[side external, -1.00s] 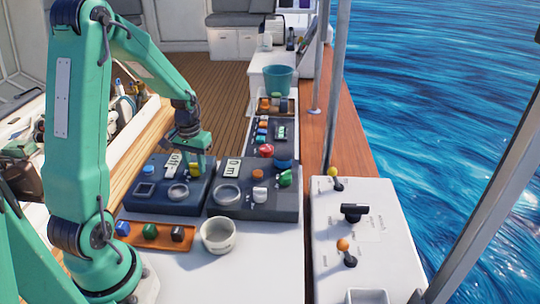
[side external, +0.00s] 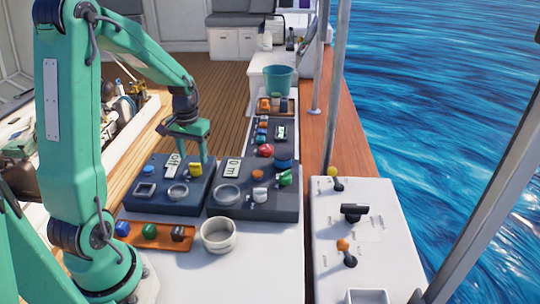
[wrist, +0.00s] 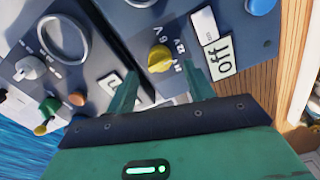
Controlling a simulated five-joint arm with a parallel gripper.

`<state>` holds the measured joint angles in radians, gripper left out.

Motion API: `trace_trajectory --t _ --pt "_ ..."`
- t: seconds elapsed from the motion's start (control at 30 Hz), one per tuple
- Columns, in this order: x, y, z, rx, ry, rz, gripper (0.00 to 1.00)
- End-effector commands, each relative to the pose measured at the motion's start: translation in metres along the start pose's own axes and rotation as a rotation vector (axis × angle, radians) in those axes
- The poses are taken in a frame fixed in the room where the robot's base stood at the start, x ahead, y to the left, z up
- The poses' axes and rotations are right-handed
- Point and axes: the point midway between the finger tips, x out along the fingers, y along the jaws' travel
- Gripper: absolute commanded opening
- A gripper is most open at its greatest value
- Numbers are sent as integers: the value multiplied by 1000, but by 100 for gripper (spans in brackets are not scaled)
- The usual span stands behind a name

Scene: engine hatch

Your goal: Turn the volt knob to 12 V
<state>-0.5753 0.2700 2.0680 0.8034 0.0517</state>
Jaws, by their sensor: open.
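The yellow volt knob (wrist: 160,58) sits on the left dark blue panel (wrist: 235,22), with printed marks beside it, including 6 V and 12 V. Which mark it points at is too small to tell for sure. A small plate beside it reads "off" (wrist: 222,56). In the side view the knob (side external: 195,170) is just below my gripper (side external: 205,158). In the wrist view my gripper (wrist: 158,90) is open and empty, its two green fingers apart, with the knob showing beyond the gap. The fingers appear clear of the knob.
A second dark panel (side external: 225,211) with a dial, a white knob (side external: 259,193) and a green knob (side external: 285,178) adjoins on the right. An orange tray (side external: 160,241) and a white cup (side external: 218,236) stand in front. A white lever console (side external: 335,228) is farther right.

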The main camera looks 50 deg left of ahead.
Motion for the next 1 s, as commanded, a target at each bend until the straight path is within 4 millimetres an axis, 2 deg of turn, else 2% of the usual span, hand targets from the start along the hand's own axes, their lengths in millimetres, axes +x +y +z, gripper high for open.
trace_trajectory --t 0.1,0.3,0.77,1.0 --pt "-17 0 0 0 4 0 53" --pt "-35 0 0 0 2 0 53" --pt "-40 0 0 1 1 0 53" --pt "-52 12 6 29 28 -1 53"
